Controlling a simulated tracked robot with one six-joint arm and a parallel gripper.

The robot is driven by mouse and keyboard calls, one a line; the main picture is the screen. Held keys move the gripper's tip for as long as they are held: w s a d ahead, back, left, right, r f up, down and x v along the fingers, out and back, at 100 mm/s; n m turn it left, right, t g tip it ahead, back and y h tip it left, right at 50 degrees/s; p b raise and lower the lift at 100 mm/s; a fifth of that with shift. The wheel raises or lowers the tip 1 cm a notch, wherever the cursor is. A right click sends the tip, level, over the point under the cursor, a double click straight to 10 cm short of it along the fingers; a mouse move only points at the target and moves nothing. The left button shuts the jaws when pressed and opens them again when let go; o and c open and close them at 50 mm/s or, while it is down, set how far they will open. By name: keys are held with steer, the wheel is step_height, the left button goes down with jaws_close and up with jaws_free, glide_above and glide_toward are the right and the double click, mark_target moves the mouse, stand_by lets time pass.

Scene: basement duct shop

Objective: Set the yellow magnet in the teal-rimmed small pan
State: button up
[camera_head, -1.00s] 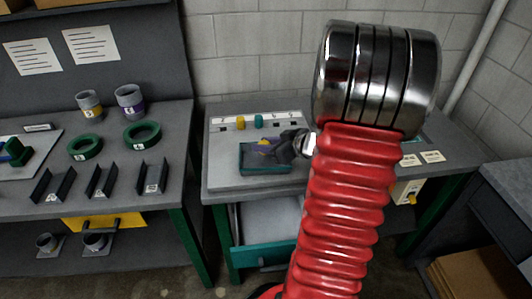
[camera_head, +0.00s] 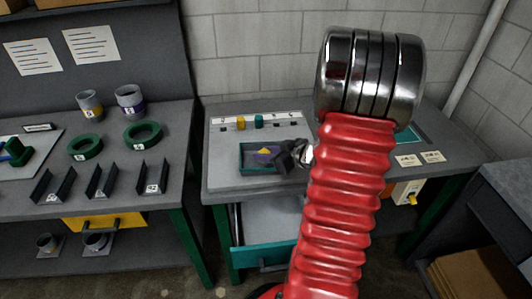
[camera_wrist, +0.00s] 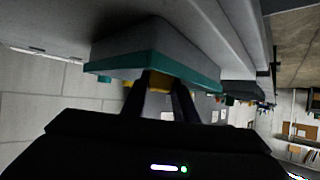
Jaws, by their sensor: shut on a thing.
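The teal-rimmed small pan (camera_head: 243,160) sits on the grey bench top in the middle of the head view. In the wrist view its teal rim (camera_wrist: 125,63) crosses the picture just beyond my fingertips. My gripper (camera_head: 276,155) reaches over the pan from the right. It is shut on the yellow magnet (camera_head: 263,151), which shows over the pan's inside. In the wrist view the magnet (camera_wrist: 160,82) is between my fingers (camera_wrist: 160,90), close by the rim. Whether it touches the pan floor cannot be told.
A strip behind the pan holds another yellow piece (camera_head: 240,122) and a teal piece (camera_head: 259,120). A teal-fronted drawer (camera_head: 264,256) stands open below. The bench at left carries green rings (camera_head: 143,135), cups and dark channels. Papers (camera_head: 432,156) lie to the right.

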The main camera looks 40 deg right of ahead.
steer(key=o, duration=1.1)
steer(key=shift+f, duration=0.1)
steer(key=shift+c, duration=0.2)
steer(key=shift+s+r, duration=0.2)
steer(key=shift+r, duration=0.05)
steer(key=v, duration=1.1)
steer(key=shift+s, duration=0.25)
steer(key=shift+d+r, duration=0.1)
steer(key=shift+d, duration=0.05)
